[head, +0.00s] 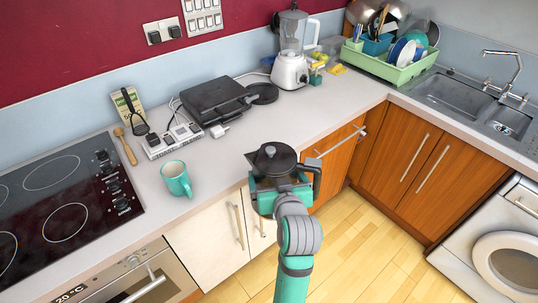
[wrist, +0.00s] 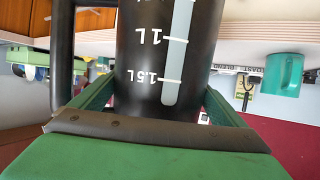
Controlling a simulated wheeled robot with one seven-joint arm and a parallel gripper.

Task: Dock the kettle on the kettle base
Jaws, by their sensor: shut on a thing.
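The black kettle (head: 274,158) is upright in the head view, in front of the counter's front edge, with its spout to the left and its handle to the right. My gripper (head: 278,184) is shut on the kettle's body. In the wrist view, which is upside down, the gripper fingers (wrist: 158,98) are on both sides of the kettle body (wrist: 140,55) with its level window. The kettle base appears to be the flat black disc (head: 263,93) at the back of the counter, right of a black grill; nothing stands on it.
The black grill (head: 214,99) lies left of the disc and a white blender (head: 291,60) stands right of it. A teal mug (head: 176,179), a power strip (head: 172,141) and a hob (head: 62,195) are to the left. Counter between the kettle and disc is clear.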

